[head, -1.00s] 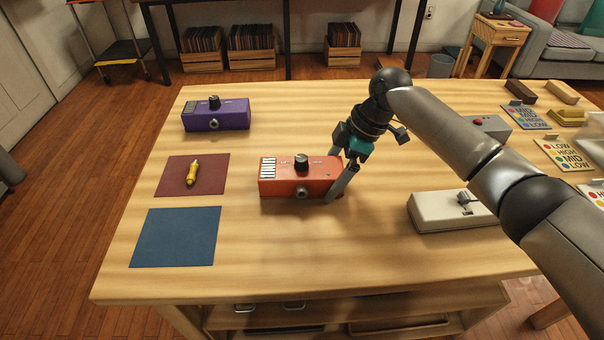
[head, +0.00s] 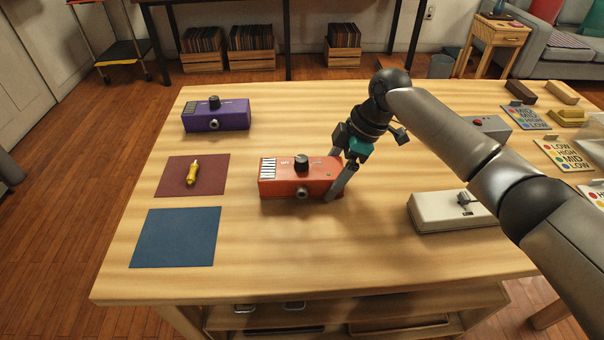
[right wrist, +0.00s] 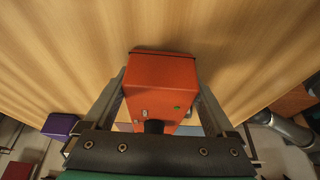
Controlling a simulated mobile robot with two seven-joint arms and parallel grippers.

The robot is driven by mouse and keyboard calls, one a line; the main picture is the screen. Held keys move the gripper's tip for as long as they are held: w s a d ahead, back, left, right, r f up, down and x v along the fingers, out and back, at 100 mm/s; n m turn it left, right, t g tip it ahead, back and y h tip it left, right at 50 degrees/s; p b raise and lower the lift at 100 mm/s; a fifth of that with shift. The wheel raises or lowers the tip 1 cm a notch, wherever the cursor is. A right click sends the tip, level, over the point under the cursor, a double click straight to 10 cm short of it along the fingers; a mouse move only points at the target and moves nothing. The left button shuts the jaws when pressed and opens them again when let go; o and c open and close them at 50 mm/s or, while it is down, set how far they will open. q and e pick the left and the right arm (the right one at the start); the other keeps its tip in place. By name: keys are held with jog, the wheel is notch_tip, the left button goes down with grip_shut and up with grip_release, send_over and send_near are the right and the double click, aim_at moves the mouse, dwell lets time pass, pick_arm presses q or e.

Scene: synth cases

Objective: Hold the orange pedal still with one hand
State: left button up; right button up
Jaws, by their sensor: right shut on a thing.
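The orange pedal (head: 310,178) sits on the wooden table in the head view, with a black knob on top and a striped panel at its left end. My right gripper (head: 338,176) is shut on its right end, one finger on the far side and one on the near side. In the right wrist view the orange pedal (right wrist: 162,82) lies between the two fingers of my right gripper (right wrist: 162,100). The pedal rests flat on the table. My left gripper is not in view.
A purple pedal (head: 216,115) stands at the back left. A cream pedal (head: 440,213) stands to the right. Bare table lies in front of the orange pedal.

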jog(key=o, duration=1.2)
jog(key=shift+o, duration=0.2)
jog(key=v, duration=1.2)
